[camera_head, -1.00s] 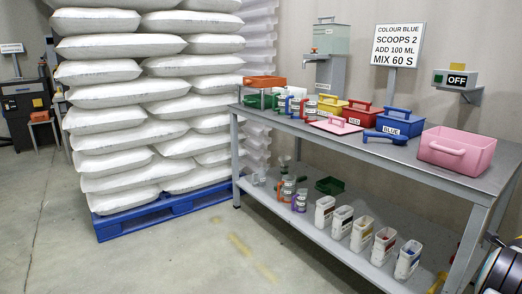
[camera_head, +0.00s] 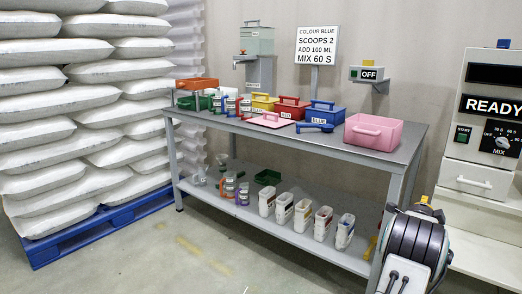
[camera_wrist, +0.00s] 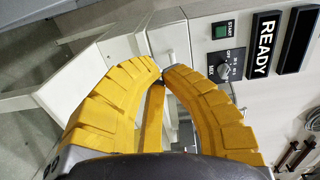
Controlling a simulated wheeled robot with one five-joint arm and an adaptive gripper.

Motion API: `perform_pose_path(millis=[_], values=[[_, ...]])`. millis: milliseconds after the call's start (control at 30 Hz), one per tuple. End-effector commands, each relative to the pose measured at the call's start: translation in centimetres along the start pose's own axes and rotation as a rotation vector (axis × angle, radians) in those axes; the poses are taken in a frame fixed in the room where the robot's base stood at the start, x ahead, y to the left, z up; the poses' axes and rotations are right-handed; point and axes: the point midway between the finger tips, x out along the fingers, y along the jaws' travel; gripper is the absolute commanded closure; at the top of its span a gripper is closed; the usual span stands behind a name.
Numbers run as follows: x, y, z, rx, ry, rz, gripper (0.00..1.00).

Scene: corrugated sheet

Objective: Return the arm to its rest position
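My gripper (camera_wrist: 161,70) fills the middle of the wrist view. Its two yellow fingers curve in until their tips all but meet, and nothing shows between them. In the head view my dark, rounded arm shows at the lower right, in front of the table's right end. The wrist view looks sideways at the white mixing machine (camera_wrist: 192,42), which has a READY display and a MIX dial; the gripper appears in front of it, and the gap cannot be judged.
The mixing machine (camera_head: 487,125) stands at the right. A grey table (camera_head: 375,159) holds a pink tub (camera_head: 373,133), blue, red and yellow bins and a blue scoop (camera_head: 314,128). Its lower shelf carries white containers. Sacks on a blue pallet (camera_head: 85,230) stand left. The front floor is clear.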

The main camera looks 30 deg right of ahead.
Motion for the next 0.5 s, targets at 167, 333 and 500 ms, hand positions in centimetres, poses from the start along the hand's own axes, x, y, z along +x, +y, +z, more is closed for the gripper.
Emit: perform_pose_path(millis=[167, 333, 500], values=[[-1.1, -2.5, 3.0, -0.052, -0.047, 0.034, 1.0], [-2.8, -5.0, 6.7, -0.127, -0.109, 0.081, 1.0], [-6.0, -8.7, 11.9, -0.244, -0.208, 0.142, 1.0]])
